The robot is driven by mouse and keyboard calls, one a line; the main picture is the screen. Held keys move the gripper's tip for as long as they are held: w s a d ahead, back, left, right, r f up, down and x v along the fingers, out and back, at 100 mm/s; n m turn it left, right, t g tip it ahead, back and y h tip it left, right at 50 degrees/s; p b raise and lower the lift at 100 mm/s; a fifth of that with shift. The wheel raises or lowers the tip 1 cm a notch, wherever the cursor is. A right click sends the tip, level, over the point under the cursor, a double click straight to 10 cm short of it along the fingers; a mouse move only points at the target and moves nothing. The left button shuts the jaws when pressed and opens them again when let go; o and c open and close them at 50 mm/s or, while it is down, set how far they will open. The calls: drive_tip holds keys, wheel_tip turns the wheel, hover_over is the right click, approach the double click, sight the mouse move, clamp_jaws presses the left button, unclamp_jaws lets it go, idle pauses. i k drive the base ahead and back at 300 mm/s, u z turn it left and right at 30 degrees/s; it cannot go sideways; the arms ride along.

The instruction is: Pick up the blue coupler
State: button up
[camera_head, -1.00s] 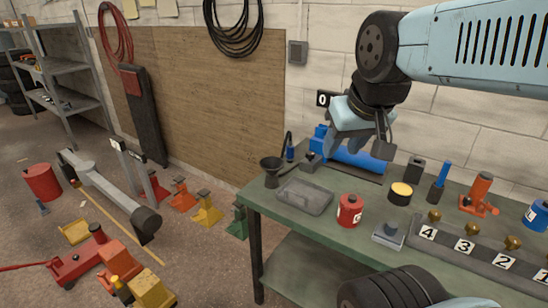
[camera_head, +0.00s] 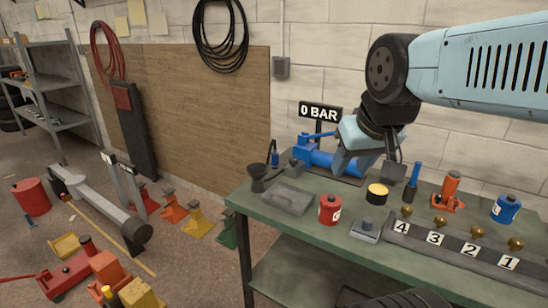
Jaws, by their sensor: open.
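No part is clearly recognisable as the blue coupler. Blue items in view are a hand pump (camera_head: 320,158) at the back of the bench, a small dark-blue piece (camera_head: 275,158) by the funnel, a blue-handled tool (camera_head: 413,174) and a blue can (camera_head: 506,209). My gripper (camera_head: 369,172) is open and empty, fingers pointing down. In the picture it overlaps the right end of the pump, and its left finger hides part of it. I cannot tell whether it touches the pump.
The green bench (camera_head: 312,243) holds a grey tray (camera_head: 287,199), a red can (camera_head: 329,210), a yellow-topped tin (camera_head: 377,194), an orange jack (camera_head: 449,193) and a numbered rack (camera_head: 455,245) with brass fittings. A 0 BAR sign (camera_head: 319,111) stands behind the pump.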

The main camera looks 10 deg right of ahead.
sight(275, 156)
drive_tip(key=i, duration=0.85)
drive_tip(key=u, duration=0.05)
